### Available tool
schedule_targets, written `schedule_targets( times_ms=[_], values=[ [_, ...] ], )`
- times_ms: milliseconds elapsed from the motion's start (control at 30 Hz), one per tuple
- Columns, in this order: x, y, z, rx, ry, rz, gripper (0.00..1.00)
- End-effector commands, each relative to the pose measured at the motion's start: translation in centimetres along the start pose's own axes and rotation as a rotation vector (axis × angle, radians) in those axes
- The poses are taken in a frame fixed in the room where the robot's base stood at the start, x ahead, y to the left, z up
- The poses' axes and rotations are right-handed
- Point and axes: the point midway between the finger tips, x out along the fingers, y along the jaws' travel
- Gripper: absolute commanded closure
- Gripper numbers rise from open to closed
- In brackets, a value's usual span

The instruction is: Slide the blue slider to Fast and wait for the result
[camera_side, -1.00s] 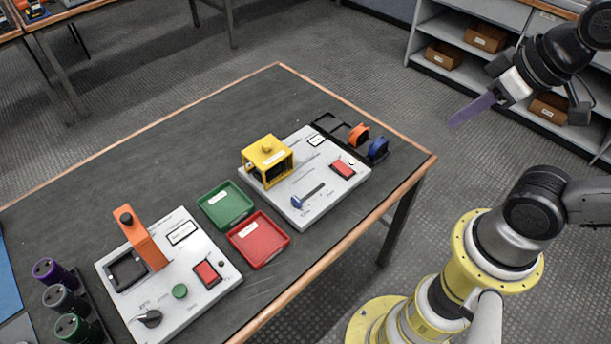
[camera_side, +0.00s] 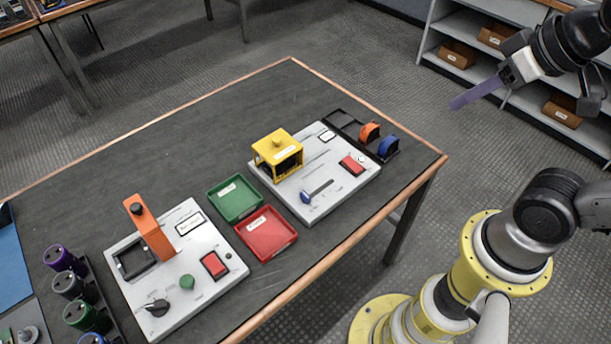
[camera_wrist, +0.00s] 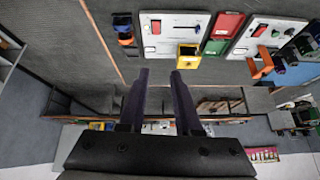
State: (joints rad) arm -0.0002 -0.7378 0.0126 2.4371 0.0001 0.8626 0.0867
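The blue slider (camera_side: 306,197) sits at the lower-left end of its slot on the right white panel (camera_side: 340,188). The slot runs up and right from it; the end labels are too small to read. My gripper (camera_side: 453,104) is in the air beyond the table's right edge, well away from the slider. In the wrist view, the purple fingers of my gripper (camera_wrist: 160,73) are apart with nothing between them.
The right panel also carries a yellow housing (camera_side: 278,155) and a red switch (camera_side: 352,165). Beside it are a black rack with orange (camera_side: 369,132) and blue (camera_side: 388,146) parts, a green tray (camera_side: 235,199) and a red tray (camera_side: 265,234). The left panel (camera_side: 200,285) bears an orange lever press (camera_side: 150,232).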

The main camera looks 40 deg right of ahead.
Motion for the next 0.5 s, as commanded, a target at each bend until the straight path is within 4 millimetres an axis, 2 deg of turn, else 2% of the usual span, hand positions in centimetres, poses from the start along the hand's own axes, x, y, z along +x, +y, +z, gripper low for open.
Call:
schedule_targets(
  times_ms=[100, 267, 400, 500],
  values=[
    [0.9, -0.8, -3.8, 0.041, -0.009, -0.010, 0.68],
    [3.9, -2.5, -8.2, 0.070, -0.058, -0.025, 0.68],
    [8.4, -4.9, -11.3, 0.078, -0.131, -0.034, 0.68],
    [12.5, -6.8, -12.6, 0.074, -0.192, -0.036, 0.68]
  ],
)
